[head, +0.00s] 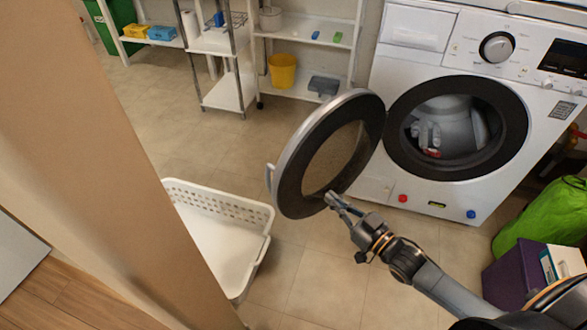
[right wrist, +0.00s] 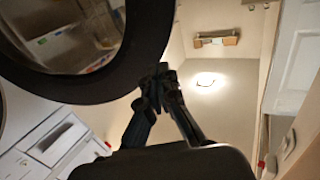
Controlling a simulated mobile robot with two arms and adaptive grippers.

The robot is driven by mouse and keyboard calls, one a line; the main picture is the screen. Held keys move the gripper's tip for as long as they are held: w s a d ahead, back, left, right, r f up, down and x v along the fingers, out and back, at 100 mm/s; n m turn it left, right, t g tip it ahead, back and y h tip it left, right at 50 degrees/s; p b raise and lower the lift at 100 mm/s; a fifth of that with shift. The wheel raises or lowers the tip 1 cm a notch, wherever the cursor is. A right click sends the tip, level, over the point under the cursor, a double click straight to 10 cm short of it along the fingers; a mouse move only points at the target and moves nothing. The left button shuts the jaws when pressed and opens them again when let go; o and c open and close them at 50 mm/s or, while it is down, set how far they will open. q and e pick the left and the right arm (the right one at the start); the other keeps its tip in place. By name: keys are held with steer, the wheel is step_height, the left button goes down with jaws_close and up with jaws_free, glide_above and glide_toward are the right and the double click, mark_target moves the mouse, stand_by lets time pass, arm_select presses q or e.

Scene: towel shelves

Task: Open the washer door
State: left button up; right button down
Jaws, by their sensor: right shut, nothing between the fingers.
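The white washer (head: 440,190) stands at the back right. Its round door (head: 292,160) is swung wide open to the left, with its handle on the far left of the rim, and the dark drum opening (head: 457,125) is uncovered. My right gripper (head: 333,198) is shut and empty at the lower edge of the door's dark inner rim; I cannot tell whether it touches. In the right wrist view the fingertips (right wrist: 160,72) are together beside the dark door rim (right wrist: 135,70). My left gripper is not in view.
A white laundry basket (head: 262,220) sits on the floor below the door. Shelves with a yellow bucket (head: 283,70) stand behind. A green bag (head: 550,215) and a purple box (head: 513,277) are at the right. A brown panel (head: 85,120) fills the left.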

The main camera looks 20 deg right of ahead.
mark_target(293, 165)
steer(key=b+x, duration=0.1)
steer(key=x, duration=1)
steer(key=shift+w+b, duration=0.2)
steer(key=shift+b, duration=0.1)
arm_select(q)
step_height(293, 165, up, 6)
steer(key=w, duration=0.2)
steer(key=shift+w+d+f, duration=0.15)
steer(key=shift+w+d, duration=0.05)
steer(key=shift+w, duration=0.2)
arm_select(e)
steer(key=shift+w+a, duration=0.35)
steer(key=shift+w, duration=0.3)
